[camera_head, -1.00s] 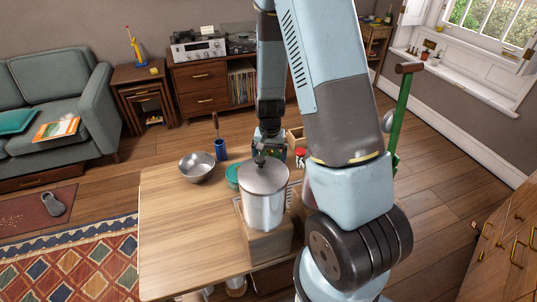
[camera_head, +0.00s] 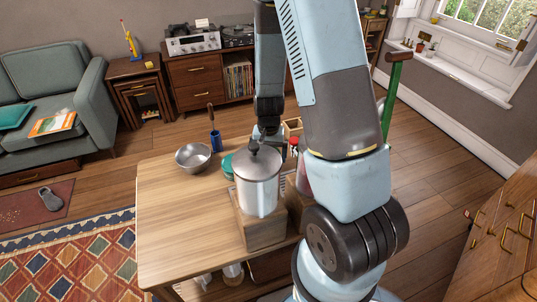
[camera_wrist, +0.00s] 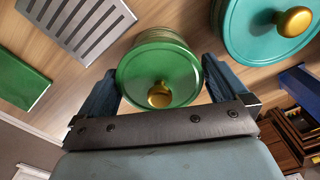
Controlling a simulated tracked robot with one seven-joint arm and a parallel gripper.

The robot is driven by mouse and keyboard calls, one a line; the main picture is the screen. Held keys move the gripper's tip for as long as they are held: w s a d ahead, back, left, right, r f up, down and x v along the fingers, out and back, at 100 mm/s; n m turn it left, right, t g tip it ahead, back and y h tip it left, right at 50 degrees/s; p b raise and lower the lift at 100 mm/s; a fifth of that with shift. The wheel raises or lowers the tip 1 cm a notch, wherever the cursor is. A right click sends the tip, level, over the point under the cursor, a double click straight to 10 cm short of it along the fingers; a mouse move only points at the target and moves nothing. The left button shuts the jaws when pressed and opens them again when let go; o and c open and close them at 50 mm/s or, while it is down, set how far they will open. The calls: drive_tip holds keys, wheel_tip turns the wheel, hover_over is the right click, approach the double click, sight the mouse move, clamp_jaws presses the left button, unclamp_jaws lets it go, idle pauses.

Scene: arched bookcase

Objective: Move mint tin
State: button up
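A round green tin (camera_wrist: 158,78) with a gold knob on its lid sits between the two fingers of my gripper (camera_wrist: 160,75) in the wrist view. The fingers lie close against both sides of it and look shut on it. A larger teal tin (camera_wrist: 262,25) with a gold knob stands apart at the upper right. A teal item shows beside the metal pot in the head view (camera_head: 227,165). In the head view my gripper is mostly hidden behind the pot (camera_head: 257,182) and my arm. I cannot tell whether the green tin is off the table.
The pot stands on a wooden block (camera_head: 262,225) on the table (camera_head: 175,230). A metal bowl (camera_head: 193,157) and a blue holder (camera_head: 215,140) stand behind. A slotted grey plate (camera_wrist: 75,22) and a green flat item (camera_wrist: 20,75) lie near the tin. The table's left part is clear.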

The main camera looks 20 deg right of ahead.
drive_tip(key=shift+r, duration=0.1)
wheel_tip(320, 180, up, 14)
drive_tip(key=shift+f, duration=0.25)
idle(0.5)
idle(0.4)
drive_tip(key=s+r+n+t, duration=0.2)
drive_tip(key=s+r, duration=0.7)
drive_tip(key=r, duration=0.3)
drive_tip(key=s+r+n+t, duration=0.3)
drive_tip(key=s+r, duration=0.7)
drive_tip(key=r, duration=0.2)
drive_tip(key=shift+a+t, duration=0.3)
